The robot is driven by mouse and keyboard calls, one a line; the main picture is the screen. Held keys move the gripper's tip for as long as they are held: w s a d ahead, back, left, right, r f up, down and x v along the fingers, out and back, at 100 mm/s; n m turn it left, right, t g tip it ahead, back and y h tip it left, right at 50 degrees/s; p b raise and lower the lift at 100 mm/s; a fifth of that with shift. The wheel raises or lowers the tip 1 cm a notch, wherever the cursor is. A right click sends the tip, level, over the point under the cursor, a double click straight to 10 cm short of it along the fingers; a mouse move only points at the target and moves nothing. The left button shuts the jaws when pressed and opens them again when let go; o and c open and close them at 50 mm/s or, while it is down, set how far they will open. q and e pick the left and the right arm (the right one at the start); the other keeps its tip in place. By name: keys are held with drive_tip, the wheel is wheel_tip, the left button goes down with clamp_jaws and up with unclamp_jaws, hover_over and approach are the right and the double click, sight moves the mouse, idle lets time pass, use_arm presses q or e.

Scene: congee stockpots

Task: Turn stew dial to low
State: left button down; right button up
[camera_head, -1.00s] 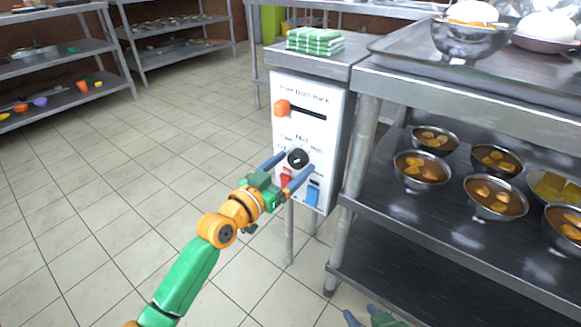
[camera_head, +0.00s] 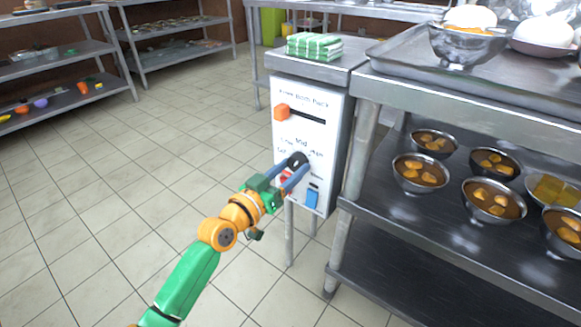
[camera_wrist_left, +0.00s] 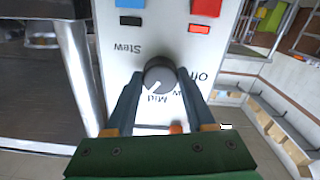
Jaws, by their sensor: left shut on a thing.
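The stew dial (camera_head: 298,158) is a dark round knob on the front of a white control panel. It also shows in the left wrist view (camera_wrist_left: 159,75), where the panel is upside down. Its white mark points down-left in that view, near the word "Mid". "Off" and part of another label show to the right; part of the lettering is hidden by my fingers. My left gripper (camera_head: 291,172) is shut on the dial, with one blue finger on each side of it, as the left wrist view (camera_wrist_left: 160,84) shows. My right gripper is not in view.
An orange slider (camera_head: 282,112) sits above the dial on the panel. A red switch (camera_wrist_left: 207,7) and a blue switch (camera_head: 312,196) sit below it. A folded green-striped cloth (camera_head: 314,46) lies on top. A metal rack (camera_head: 450,97) with several bowls stands right. Floor is clear left.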

use_arm(q)
drive_tip(key=n, duration=0.2)
drive_tip(key=shift+n+p, duration=0.4)
drive_tip(key=n, duration=0.2)
drive_tip(key=shift+n+p, duration=0.3)
drive_tip(key=shift+n, duration=0.1)
drive_tip(key=n+p, duration=0.1)
drive_tip(key=n, duration=0.3)
drive_tip(key=shift+d, duration=0.1)
drive_tip(key=n+p, duration=0.1)
drive_tip(key=n, duration=0.4)
drive_tip(key=shift+r+n, duration=0.1)
drive_tip(key=shift+n, duration=0.3)
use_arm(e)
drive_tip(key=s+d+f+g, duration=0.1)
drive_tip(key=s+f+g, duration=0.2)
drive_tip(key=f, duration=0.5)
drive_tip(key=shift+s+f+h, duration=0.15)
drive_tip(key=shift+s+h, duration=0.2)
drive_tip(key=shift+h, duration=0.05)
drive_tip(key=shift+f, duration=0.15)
use_arm(q)
drive_tip(key=shift+c, duration=1.2)
unclamp_jaws()
